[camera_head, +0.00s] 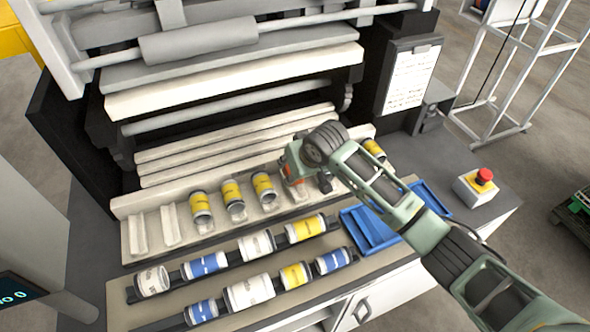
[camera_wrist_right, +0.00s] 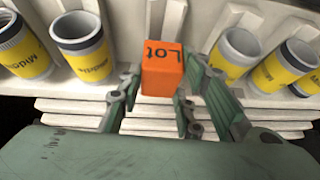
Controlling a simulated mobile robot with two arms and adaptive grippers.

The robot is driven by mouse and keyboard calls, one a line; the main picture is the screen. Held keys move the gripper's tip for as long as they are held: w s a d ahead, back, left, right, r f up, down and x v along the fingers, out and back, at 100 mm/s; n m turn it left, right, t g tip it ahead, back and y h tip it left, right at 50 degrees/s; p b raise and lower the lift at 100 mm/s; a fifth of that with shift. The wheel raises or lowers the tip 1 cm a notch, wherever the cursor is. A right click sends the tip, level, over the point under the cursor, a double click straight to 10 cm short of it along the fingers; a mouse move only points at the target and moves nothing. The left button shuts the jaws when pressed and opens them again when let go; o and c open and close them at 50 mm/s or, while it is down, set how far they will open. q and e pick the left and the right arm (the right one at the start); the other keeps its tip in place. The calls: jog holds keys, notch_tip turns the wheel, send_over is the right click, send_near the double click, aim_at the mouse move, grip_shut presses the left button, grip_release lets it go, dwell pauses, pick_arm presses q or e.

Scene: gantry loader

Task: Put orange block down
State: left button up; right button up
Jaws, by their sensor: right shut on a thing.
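The orange block (camera_wrist_right: 163,66), marked "Lot", sits between the fingers of my right gripper (camera_wrist_right: 160,92) in the right wrist view. The gripper is shut on it. In the head view my right gripper (camera_head: 308,178) is above the white slotted rack (camera_head: 142,262), beside the yellow-banded cans. Only a bit of the orange block (camera_head: 290,164) shows there, mostly hidden by the gripper. I cannot tell whether the block touches the rack. My left gripper is not in view.
Yellow-banded cans (camera_head: 232,193) stand in the rack on both sides of the gripper. Two dark rails (camera_head: 172,276) with several cans lie in front. A blue tray (camera_head: 368,230) is at the right of the rails. A red button (camera_head: 484,175) is at the far right.

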jog(key=shift+f, duration=0.75)
jog(key=shift+f, duration=0.15)
jog(key=o, duration=1.2)
jog(key=shift+r, duration=0.3)
jog(key=b+v, duration=0.1)
jog(key=v, duration=1)
jog(key=shift+s+d+r, duration=0.2)
jog(key=shift+s+r, duration=0.05)
jog(key=shift+r, duration=0.05)
